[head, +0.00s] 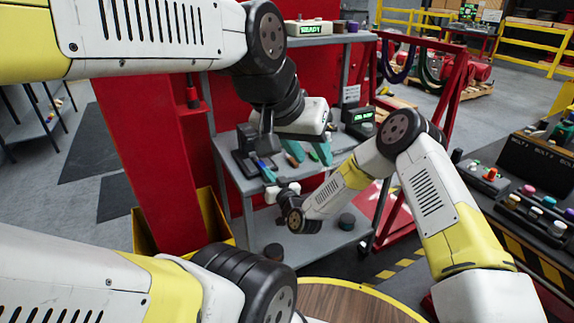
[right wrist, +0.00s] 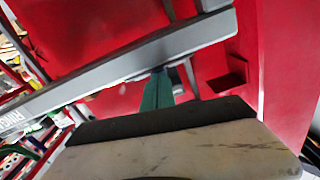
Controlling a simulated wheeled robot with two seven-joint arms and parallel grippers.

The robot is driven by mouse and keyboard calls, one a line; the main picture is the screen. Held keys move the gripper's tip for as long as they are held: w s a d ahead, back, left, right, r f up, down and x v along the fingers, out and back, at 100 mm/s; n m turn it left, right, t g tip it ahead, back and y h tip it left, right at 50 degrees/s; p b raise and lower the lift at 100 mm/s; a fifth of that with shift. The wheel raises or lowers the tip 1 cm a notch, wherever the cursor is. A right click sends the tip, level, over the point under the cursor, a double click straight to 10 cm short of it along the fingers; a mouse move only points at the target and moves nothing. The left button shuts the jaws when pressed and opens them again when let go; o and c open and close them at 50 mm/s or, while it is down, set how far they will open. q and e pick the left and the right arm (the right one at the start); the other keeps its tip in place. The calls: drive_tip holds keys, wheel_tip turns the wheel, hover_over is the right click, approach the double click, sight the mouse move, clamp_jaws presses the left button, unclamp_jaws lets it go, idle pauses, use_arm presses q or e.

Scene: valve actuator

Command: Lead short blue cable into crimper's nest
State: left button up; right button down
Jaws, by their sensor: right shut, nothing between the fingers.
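The dark crimper (head: 243,160) stands at the left end of the grey bench's upper shelf, in the head view. A small blue piece (head: 263,170) shows in front of it. It may be the short blue cable, but it is too small to be sure. My left gripper (head: 308,153) hangs over the shelf to the right of the crimper, its teal fingers apart and nothing seen between them. My right gripper (head: 271,176) is low at the shelf's front edge, close to the crimper. The right wrist view shows its teal fingers (right wrist: 157,90) together and empty. The crimper's nest cannot be made out.
The grey bench (head: 236,187) has a lower shelf with dark round items. A device with a green display (head: 359,121) stands at its right. A red column (head: 160,160) is on the left. A button console (head: 530,200) is on the right. Both my forearms crowd the bench.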

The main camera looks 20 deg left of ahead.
drive_tip(key=shift+w+a, duration=0.15)
drive_tip(key=shift+a, duration=0.1)
drive_tip(key=v, duration=1)
drive_tip(key=shift+d, duration=0.3)
drive_tip(key=shift+w+a+n, duration=1.1)
drive_tip(key=shift+a+n, duration=0.25)
drive_tip(key=shift+n, duration=1.65)
drive_tip(key=shift+w+a+n, duration=1.05)
drive_tip(key=shift+a+n, duration=0.25)
drive_tip(key=shift+n, duration=1.7)
drive_tip(key=shift+w+a+n, duration=1.1)
drive_tip(key=shift+a+n, duration=0.25)
drive_tip(key=shift+n, duration=1.65)
drive_tip(key=shift+w+a, duration=0.1)
